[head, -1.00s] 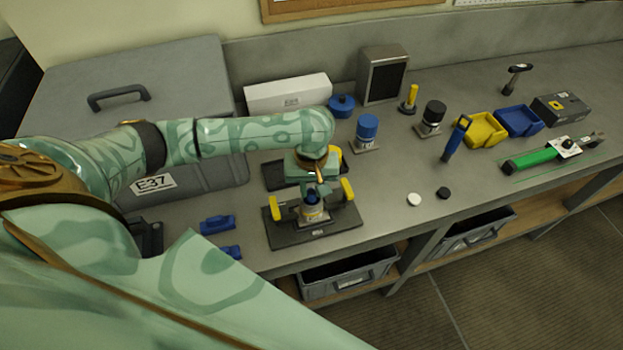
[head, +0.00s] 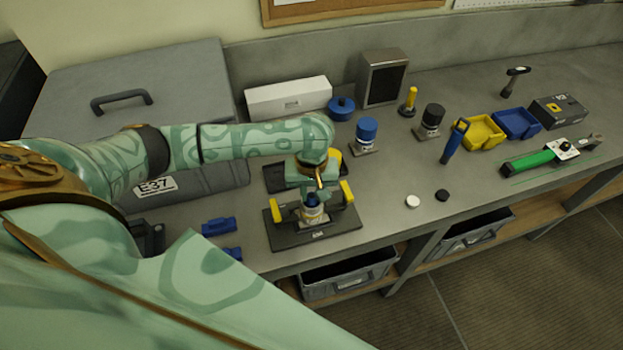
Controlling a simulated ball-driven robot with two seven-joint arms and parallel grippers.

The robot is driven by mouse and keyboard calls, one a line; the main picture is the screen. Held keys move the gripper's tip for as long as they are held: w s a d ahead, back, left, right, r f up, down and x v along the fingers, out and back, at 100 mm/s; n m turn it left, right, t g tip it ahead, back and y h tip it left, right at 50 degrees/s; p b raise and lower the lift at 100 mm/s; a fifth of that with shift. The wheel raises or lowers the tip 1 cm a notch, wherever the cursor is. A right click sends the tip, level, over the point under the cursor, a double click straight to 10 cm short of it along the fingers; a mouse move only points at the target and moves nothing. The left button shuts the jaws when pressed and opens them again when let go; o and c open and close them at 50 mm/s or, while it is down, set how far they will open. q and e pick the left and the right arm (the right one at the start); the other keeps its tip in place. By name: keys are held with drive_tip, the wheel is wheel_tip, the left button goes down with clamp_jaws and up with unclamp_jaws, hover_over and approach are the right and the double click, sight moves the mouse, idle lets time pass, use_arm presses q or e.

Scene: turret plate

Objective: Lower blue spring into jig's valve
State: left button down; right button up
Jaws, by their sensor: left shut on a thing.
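The jig (head: 345,222) is a dark plate with yellow clamp handles near the bench's front edge. The valve (head: 313,217), a pale metallic body, stands upright in its middle. My left gripper (head: 313,194) is directly above the valve, pointing down and shut on the small blue spring (head: 311,201). The blue spring shows at the valve's top. I cannot tell how far it is inside, as the gripper partly hides it. My right gripper is not in view.
Two blue pieces (head: 219,226) lie left of the jig. A white disc (head: 413,202) and a black disc (head: 442,196) lie to its right. Blue-capped (head: 366,132) and black-capped (head: 432,117) units stand behind. Yellow (head: 484,133) and blue (head: 517,123) bins sit farther right.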

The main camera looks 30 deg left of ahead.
use_arm(q)
drive_tip(key=c, duration=1.2)
unclamp_jaws()
wheel_tip(320, 180, up, 16)
drive_tip(key=p, duration=0.5)
drive_tip(key=shift+r, duration=0.2)
drive_tip(key=shift+s+f, duration=0.1)
